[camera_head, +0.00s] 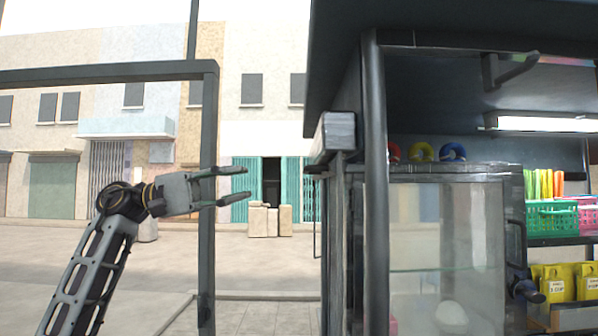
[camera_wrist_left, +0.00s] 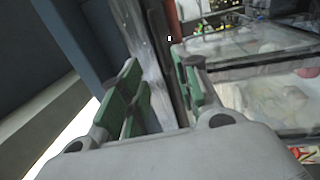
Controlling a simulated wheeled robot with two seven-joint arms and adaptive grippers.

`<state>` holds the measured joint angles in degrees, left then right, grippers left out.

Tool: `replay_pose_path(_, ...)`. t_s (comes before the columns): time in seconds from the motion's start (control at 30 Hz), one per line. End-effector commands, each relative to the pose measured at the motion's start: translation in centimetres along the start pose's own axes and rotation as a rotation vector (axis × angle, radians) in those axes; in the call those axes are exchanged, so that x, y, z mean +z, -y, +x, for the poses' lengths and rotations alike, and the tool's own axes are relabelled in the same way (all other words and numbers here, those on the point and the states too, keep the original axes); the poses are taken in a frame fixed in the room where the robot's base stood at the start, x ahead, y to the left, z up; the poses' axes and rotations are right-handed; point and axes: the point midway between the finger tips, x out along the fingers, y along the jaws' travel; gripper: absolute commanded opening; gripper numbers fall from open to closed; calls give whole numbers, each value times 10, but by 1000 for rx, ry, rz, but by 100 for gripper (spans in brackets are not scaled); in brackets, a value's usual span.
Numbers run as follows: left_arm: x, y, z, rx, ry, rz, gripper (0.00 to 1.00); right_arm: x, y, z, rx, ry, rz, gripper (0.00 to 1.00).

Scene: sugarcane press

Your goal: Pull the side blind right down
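The side blind's grey roll or housing (camera_head: 335,135) sits end-on under the roof at the stall's left side. A short dark bar (camera_head: 315,170) sticks out below it, perhaps the blind's lower edge or pull. I cannot tell how much blind cloth hangs down. My left gripper (camera_head: 247,184) is open and empty, its fingers pointing right toward the bar, at about its height and apart from it in the picture. In the left wrist view the open fingers (camera_wrist_left: 160,80) show green pads, with a grey post beyond them. My right gripper is not in view.
A dark roof post (camera_head: 375,190) and a glass cabinet (camera_head: 445,250) stand right of the blind. Green (camera_head: 552,217) and pink baskets are on shelves at the right. A dark frame post (camera_head: 207,260) stands by my left wrist. Open pavement lies beyond.

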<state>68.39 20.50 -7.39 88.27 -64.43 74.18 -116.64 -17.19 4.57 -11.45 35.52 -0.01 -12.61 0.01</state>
Motion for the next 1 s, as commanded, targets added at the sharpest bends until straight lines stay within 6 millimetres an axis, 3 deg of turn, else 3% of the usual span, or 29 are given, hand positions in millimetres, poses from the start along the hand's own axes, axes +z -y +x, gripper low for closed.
replay_pose_path(1.0,1,-1,121,1,2,-1,32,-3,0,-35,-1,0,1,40)
